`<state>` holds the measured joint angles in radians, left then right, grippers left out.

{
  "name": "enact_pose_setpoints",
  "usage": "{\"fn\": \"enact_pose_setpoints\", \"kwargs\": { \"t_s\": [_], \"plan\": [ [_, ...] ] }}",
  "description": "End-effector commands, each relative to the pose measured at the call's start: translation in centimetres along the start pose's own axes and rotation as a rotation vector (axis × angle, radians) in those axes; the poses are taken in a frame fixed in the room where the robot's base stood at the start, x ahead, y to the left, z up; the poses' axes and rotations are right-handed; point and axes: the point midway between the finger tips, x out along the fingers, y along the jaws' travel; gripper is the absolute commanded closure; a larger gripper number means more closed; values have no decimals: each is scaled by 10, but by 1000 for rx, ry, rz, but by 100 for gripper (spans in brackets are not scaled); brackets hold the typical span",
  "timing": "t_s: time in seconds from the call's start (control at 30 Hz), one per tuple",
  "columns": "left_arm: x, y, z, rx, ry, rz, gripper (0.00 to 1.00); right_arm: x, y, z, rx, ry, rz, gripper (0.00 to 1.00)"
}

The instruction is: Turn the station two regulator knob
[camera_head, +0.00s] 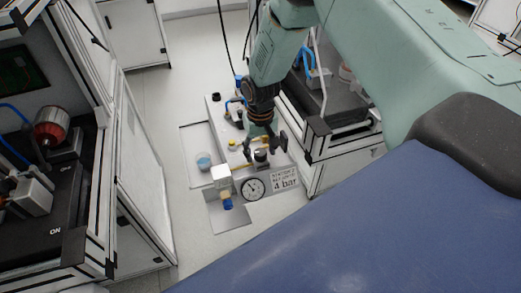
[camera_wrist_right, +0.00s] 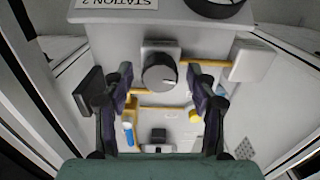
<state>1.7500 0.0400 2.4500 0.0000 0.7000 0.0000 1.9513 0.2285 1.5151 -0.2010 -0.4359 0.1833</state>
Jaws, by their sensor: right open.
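The station two regulator knob (camera_head: 261,156) is a dark round knob on the white panel, just behind the pressure gauge (camera_head: 253,187) in the head view. In the right wrist view the knob (camera_wrist_right: 160,74) is grey-black with a light mark on its right side. My right gripper (camera_head: 264,139) points down over the panel at the knob. In the wrist view its fingers (camera_wrist_right: 163,98) are spread wide, one on each side of the knob, with gaps to it; nothing is held. My left gripper is in neither view.
A sign (camera_head: 285,180) reads "4 bar" beside the gauge. A white block with a blue-ended fitting (camera_head: 227,203) and a cup of blue liquid (camera_head: 204,161) stand left of the knob. Framed cabinets stand on both sides; bare floor (camera_head: 165,95) lies between.

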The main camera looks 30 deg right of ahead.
Motion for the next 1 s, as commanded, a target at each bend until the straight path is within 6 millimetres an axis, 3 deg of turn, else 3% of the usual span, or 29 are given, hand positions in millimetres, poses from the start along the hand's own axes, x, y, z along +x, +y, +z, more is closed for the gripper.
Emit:
{"fn": "enact_pose_setpoints", "kwargs": {
  "t_s": [0.23, 0.7, 1.0],
  "plan": [
    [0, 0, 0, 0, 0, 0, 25, -11, 0, -1, 1, 2, -1, 42],
    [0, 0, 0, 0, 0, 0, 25, -100, 0, -1, 0, 4, -1, 42],
    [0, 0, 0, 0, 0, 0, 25, -120, 0, 0, 1, 1, 0, 42]
  ]
}}
